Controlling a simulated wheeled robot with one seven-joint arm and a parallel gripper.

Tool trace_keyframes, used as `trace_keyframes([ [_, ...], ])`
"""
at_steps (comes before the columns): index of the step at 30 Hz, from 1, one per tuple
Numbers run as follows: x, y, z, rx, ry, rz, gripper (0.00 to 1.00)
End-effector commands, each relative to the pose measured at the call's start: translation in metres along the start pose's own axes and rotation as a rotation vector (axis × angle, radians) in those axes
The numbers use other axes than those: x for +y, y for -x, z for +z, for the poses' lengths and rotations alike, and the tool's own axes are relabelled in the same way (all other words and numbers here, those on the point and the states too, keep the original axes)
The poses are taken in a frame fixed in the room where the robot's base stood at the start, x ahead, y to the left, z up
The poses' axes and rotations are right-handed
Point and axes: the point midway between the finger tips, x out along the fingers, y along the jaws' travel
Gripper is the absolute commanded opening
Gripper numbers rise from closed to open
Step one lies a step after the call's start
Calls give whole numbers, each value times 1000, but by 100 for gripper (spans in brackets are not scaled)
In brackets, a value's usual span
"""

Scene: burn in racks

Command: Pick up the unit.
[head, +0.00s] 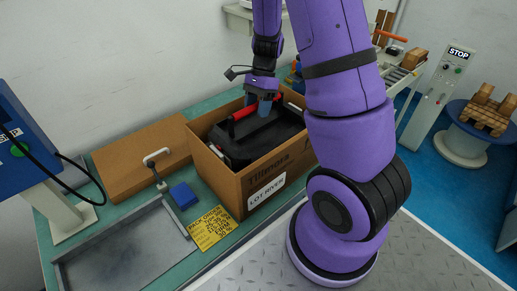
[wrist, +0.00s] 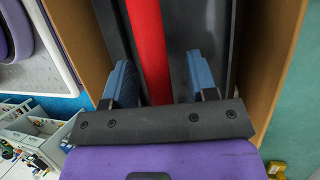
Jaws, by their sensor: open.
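The unit (head: 262,143) is a black case with a red handle bar (head: 243,113) across its top. It sits inside an open cardboard box (head: 237,186). My gripper (head: 259,107) is over the box at the handle, pointing down. In the wrist view the red bar (wrist: 149,45) runs between my two blue fingers (wrist: 159,62), with a gap on each side. The fingers are open and hold nothing. The unit's dark top (wrist: 211,22) shows beyond them. How deep the fingertips reach beside the bar is hard to tell.
The box stands on a green bench (head: 205,107). Left of it are a brown panel (head: 135,160), a small blue block (head: 183,195), a yellow note (head: 212,228) and a grey metal tray (head: 125,250). Box walls rise close around the gripper.

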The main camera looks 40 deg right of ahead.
Motion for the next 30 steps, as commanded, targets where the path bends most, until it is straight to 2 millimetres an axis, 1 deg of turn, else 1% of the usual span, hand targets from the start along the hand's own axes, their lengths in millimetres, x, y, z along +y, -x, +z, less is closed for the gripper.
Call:
trace_keyframes([
  [8, 0, 0, 0, 0, 0, 0, 53],
  [9, 0, 0, 0, 0, 0, 0, 43],
  [11, 0, 0, 0, 0, 0, 0, 30],
  [12, 0, 0, 0, 0, 0, 0, 20],
  [15, 0, 0, 0, 0, 0, 0, 0],
  [30, -1, 0, 0, 1, 0, -1, 0],
])
